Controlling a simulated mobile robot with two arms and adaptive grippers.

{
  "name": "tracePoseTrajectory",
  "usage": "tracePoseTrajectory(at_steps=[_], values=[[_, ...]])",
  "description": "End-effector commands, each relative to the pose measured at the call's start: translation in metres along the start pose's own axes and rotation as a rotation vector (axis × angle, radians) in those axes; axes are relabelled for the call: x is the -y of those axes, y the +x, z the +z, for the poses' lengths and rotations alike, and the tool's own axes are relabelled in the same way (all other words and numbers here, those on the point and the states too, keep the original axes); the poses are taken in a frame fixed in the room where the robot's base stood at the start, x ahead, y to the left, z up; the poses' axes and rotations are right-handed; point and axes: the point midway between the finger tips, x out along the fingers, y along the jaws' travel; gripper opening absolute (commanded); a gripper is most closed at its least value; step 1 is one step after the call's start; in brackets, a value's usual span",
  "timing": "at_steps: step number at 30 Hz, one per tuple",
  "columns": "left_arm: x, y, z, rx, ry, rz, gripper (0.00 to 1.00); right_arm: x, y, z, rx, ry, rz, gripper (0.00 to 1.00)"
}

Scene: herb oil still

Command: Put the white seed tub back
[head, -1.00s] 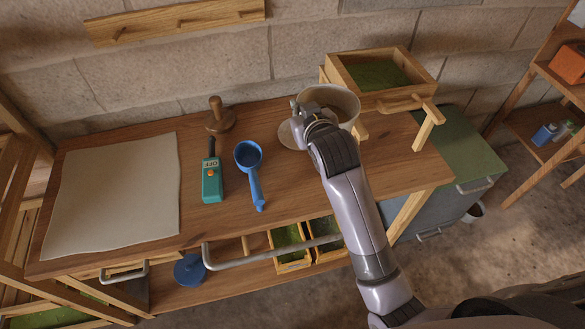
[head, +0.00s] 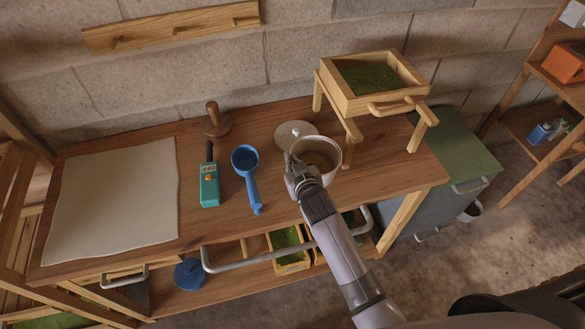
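The white seed tub (head: 330,153) is an open round tub with brownish contents, over the right part of the wooden workbench (head: 210,232). My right gripper (head: 293,168) is at the tub's near left rim and looks shut on it; the fingertips are partly hidden. The tub is nearly upright, and I cannot tell whether its base touches the bench. A pale round disc (head: 291,131) lies just behind and left of the tub, partly covered by it. My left gripper is not in view.
A wooden stand with a green-filled tray (head: 372,83) is close behind the tub, to the right. A blue scoop (head: 250,176), a teal device (head: 209,184), a wooden knobbed press (head: 216,122) and a pale sheet (head: 115,200) lie to the left.

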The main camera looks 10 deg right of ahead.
Motion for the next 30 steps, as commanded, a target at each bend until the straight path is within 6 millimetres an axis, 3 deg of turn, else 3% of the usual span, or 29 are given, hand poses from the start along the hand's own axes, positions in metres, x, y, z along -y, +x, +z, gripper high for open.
tracePoseTrajectory(at_steps=[7,19,30], values=[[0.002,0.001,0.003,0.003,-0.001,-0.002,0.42,0.004,0.012,0.030,0.002,-0.001,0.000,0.00],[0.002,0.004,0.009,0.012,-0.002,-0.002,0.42,0.005,0.015,0.035,0.000,-0.001,0.000,0.00],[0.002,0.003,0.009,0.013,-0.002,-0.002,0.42,0.005,0.014,0.035,0.002,0.000,-0.001,0.25]])
